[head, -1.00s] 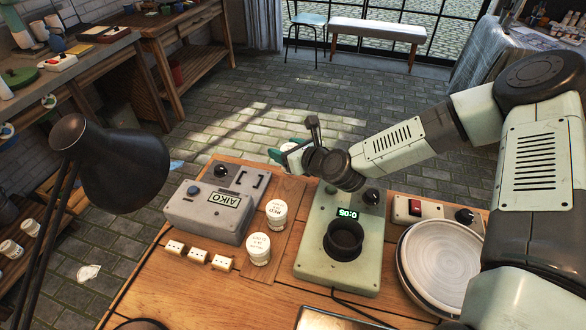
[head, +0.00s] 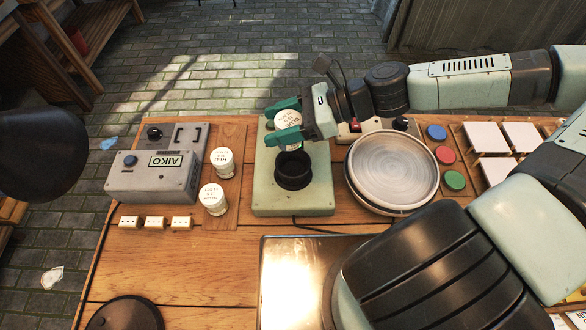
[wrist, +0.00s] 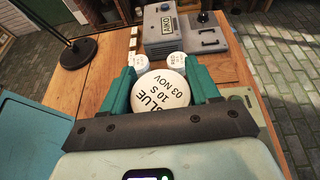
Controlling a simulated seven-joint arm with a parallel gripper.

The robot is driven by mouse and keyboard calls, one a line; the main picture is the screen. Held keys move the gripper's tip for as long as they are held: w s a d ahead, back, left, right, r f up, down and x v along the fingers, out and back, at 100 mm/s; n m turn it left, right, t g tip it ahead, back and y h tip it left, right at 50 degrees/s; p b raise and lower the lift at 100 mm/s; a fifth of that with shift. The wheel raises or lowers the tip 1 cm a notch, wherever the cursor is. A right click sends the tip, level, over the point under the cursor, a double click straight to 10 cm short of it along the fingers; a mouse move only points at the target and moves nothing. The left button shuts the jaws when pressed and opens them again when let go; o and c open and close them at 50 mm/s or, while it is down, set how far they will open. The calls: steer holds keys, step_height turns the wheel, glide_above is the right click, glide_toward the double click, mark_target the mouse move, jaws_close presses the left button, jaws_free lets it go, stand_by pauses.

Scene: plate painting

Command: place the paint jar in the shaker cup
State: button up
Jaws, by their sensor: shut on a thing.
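My gripper (head: 287,121) has green fingers and is shut on a white paint jar (head: 288,128). In the wrist view the jar's lid (wrist: 160,93) reads BLUE, 10 S, 03 NOV, and it sits between the two fingers. The shaker (head: 264,185) is a pale green box with a black round cup (head: 294,170) on top. In the head view the jar appears just behind and above the cup, apart from its opening. The cup's inside looks empty. The cup is hidden in the wrist view.
Two white jars, marked RED (head: 222,160) and another label (head: 213,198), stand left of the shaker. A grey AIKO box (head: 152,178) is farther left. Stacked plates (head: 392,172) stand close on the right. A metal tray (head: 285,285) lies in front.

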steer(key=shift+s+d+r+g, duration=0.3)
steer(key=shift+s+d+r, duration=0.05)
steer(key=shift+s, duration=0.15)
steer(key=shift+s+d+f+n, duration=0.1)
steer(key=shift+s+f+n, duration=0.1)
steer(key=shift+n, duration=0.1)
glide_above(286, 172)
step_height(286, 172, down, 9)
steer(key=shift+f, duration=0.1)
steer(key=o, duration=1.1)
steer(key=v, duration=1.2)
steer(key=shift+w, duration=0.1)
